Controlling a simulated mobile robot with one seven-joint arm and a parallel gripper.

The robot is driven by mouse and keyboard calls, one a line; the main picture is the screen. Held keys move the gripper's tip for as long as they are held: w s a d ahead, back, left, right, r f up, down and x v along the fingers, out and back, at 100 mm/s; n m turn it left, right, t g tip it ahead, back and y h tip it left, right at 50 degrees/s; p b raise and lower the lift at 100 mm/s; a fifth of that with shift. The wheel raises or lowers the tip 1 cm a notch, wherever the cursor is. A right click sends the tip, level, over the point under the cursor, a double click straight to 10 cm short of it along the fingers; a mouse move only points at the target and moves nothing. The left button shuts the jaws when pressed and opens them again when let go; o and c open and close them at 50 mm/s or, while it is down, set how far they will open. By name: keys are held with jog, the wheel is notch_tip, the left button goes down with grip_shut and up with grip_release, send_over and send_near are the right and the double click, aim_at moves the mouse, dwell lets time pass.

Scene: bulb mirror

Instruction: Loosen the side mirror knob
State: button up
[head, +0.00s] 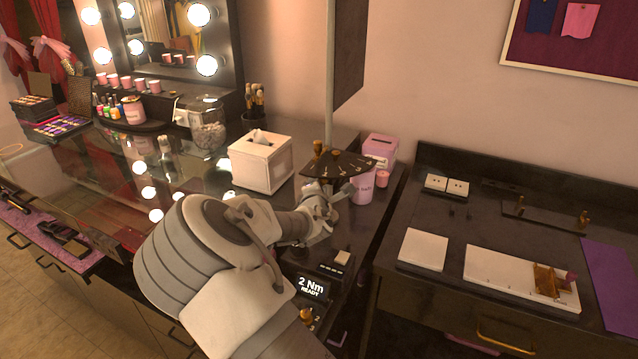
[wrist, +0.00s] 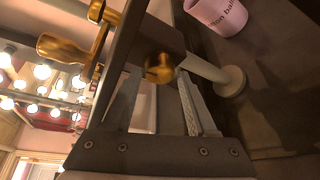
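The side mirror (head: 350,50) is a dark panel on a pale upright post (head: 329,90). At the post's foot is a dark fan-shaped plate (head: 345,165) with pale marks, and brass knobs (head: 318,148) stand by it. In the wrist view a round brass knob (wrist: 158,68) lies between my fingertips, below a dark bar. My gripper (head: 322,203) is just below the fan plate in the head view. In the wrist view my gripper (wrist: 160,75) is open, with the fingers apart on both sides of the knob. I cannot tell whether either finger touches it.
A white tissue box (head: 262,162) stands left of the post, and a pink cup (head: 362,188) is close on its right. A small display (head: 311,286) reads "2 Nm READY". The right-hand dark table holds white plates (head: 423,249) and brass parts.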

jog(key=shift+o, duration=1)
jog(key=shift+r, duration=0.15)
jog(key=shift+w, duration=0.1)
